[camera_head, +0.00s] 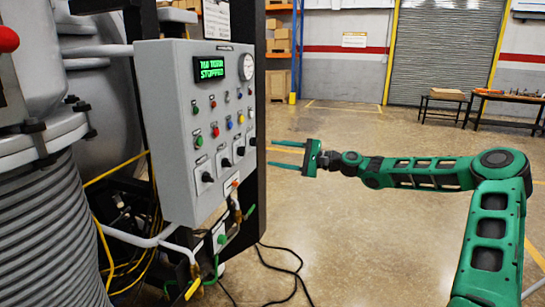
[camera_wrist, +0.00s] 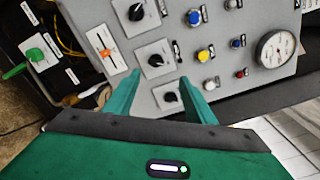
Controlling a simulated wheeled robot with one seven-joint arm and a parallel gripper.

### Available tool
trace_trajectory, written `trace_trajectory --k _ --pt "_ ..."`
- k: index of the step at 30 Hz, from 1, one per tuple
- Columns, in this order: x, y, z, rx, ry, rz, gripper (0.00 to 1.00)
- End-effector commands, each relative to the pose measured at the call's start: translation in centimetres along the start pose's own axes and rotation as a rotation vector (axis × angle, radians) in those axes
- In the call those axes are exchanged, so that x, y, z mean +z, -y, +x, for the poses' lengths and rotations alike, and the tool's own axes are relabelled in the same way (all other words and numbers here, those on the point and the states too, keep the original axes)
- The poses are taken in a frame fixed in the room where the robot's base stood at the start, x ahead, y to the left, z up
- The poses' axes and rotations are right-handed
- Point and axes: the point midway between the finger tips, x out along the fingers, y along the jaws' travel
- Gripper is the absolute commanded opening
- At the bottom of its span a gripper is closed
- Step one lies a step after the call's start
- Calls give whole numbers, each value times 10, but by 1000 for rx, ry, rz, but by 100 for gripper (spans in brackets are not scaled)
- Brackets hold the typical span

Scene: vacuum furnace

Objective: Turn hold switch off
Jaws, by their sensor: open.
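The grey control panel (camera_head: 170,130) stands at the left in the head view, with several black rotary switches (camera_head: 226,163) along its lower part. In the wrist view three black knobs show: one at the top (camera_wrist: 136,12), one in the middle (camera_wrist: 155,60) and one low (camera_wrist: 170,97) between my fingers. I cannot read the labels, so I cannot tell which is the hold switch. My gripper (camera_head: 273,154) is open and empty, its fingers pointing left at the panel. In the wrist view my gripper (camera_wrist: 158,79) has its fingers on either side of the low knob; contact is not visible.
The panel also bears a green display (camera_head: 210,68) reading STOPPED, a round gauge (camera_head: 246,66), coloured buttons and an orange switch (camera_wrist: 105,53). A green-handled valve (camera_head: 221,239) and black cables (camera_head: 285,272) are below. Open floor lies behind my arm; tables (camera_head: 505,97) stand far right.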

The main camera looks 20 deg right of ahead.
Motion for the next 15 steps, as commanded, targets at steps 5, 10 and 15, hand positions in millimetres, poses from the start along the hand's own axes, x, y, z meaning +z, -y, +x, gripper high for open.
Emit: trace_trajectory --k 5,10,15 --pt "0 0 -11 -1 0 0 50" --pt "0 0 -21 0 -1 0 50" --pt "0 0 -30 1 -1 0 50"
